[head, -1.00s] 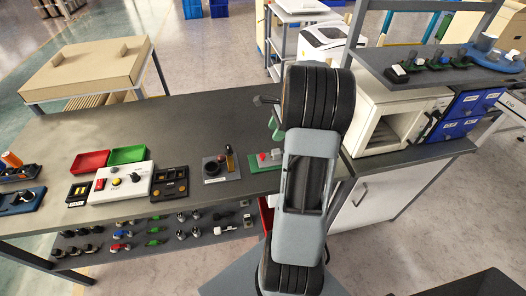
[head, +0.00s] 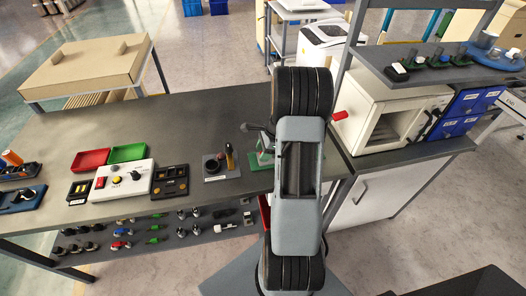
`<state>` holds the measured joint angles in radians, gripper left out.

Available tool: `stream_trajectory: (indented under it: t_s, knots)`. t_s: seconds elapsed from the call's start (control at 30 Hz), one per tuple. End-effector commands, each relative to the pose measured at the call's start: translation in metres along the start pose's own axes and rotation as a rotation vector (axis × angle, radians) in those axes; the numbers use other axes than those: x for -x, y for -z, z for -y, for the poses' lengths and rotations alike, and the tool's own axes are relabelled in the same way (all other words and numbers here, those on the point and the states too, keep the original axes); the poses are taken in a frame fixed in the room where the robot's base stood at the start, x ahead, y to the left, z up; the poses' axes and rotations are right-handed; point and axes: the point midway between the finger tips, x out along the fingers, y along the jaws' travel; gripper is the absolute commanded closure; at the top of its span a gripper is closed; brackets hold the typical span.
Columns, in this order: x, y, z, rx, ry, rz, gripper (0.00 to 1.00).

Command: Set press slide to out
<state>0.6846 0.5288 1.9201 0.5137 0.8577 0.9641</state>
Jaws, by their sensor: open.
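A small device on a flat green base (head: 252,167), which looks like the press, stands at the front right of the dark bench. Its slide cannot be made out, so I cannot tell its position. My arm covers the device's right side.
Farther left are a white control box (head: 121,183), a black panel (head: 170,181), and red (head: 90,161) and green (head: 128,153) trays. A white open-fronted box (head: 366,137) and a red handle-like part (head: 340,115) lie right of my arm.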

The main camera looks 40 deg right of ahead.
Motion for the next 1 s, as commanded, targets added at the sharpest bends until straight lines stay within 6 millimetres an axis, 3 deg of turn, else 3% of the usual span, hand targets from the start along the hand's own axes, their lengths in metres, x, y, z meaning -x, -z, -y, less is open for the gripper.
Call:
stream_trajectory:
  t_s: [0.17,0.67,1.0]
  knots:
    - [0.0001,0.0001,-0.0001,0.0,0.0,0.0,0.52]
    - [0.0004,0.0001,-0.0001,0.0,0.0,0.0,1.0]
    - [0.0006,-0.0004,0.0001,-0.007,0.003,0.0,1.0]
